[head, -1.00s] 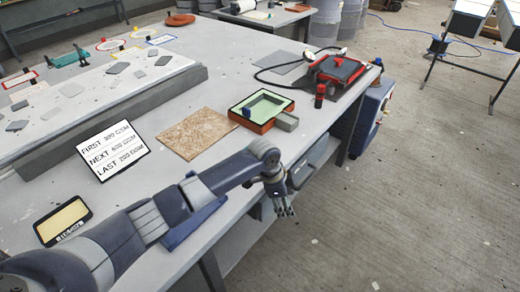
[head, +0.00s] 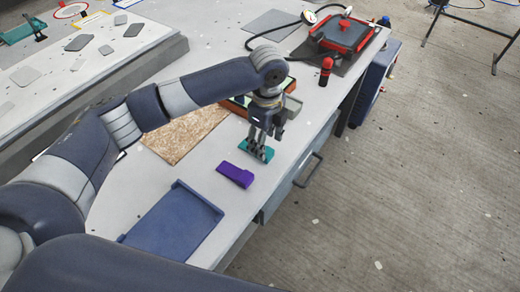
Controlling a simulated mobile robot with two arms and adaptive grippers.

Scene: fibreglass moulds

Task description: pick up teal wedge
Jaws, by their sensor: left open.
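The teal wedge (head: 263,155) lies on the grey worktop near its right edge, in the middle of the head view. My left gripper (head: 259,146) points down right at it, with the fingers open. The fingers cover part of the wedge, and I cannot tell whether they touch it. My right gripper is not in view.
A purple wedge (head: 236,175) lies just in front of the teal one. A blue tray (head: 172,225) is nearer, and a brown chipboard sheet (head: 180,141) lies left. A grey block (head: 293,107), a red bottle (head: 325,72) and a red-and-black unit (head: 343,36) stand behind.

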